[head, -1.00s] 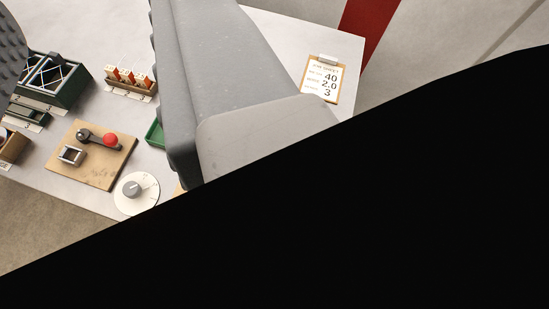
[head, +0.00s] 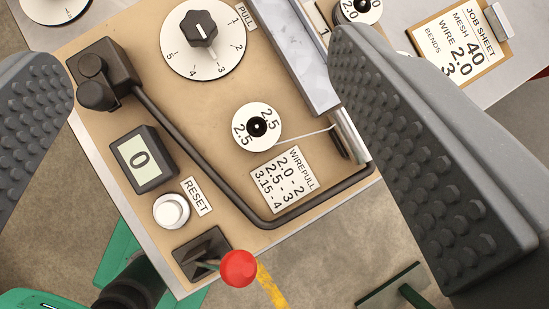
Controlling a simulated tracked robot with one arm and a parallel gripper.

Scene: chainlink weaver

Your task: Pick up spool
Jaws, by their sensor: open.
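A spool (head: 257,126) with a white round face marked 2.5 and a black hub sits on the tan machine board, with a wire running from it to the right into a metal feed. A second spool (head: 358,10), also white-faced with a black hub, is partly cut off at the top edge; its number is too small to read surely. My gripper (head: 205,120) is open, with one dark ribbed finger at the far left and the other at the right. The first spool lies in the gap between the fingers as seen, and neither finger appears to touch it.
The board carries a PULL dial (head: 203,42), a counter reading 0 (head: 143,159), a white RESET button (head: 171,211), a red-knobbed lever (head: 239,268) and a bent dark bar (head: 190,148). A metal channel (head: 300,60) runs beside the spool. A job sheet (head: 455,45) reads wire 2.0.

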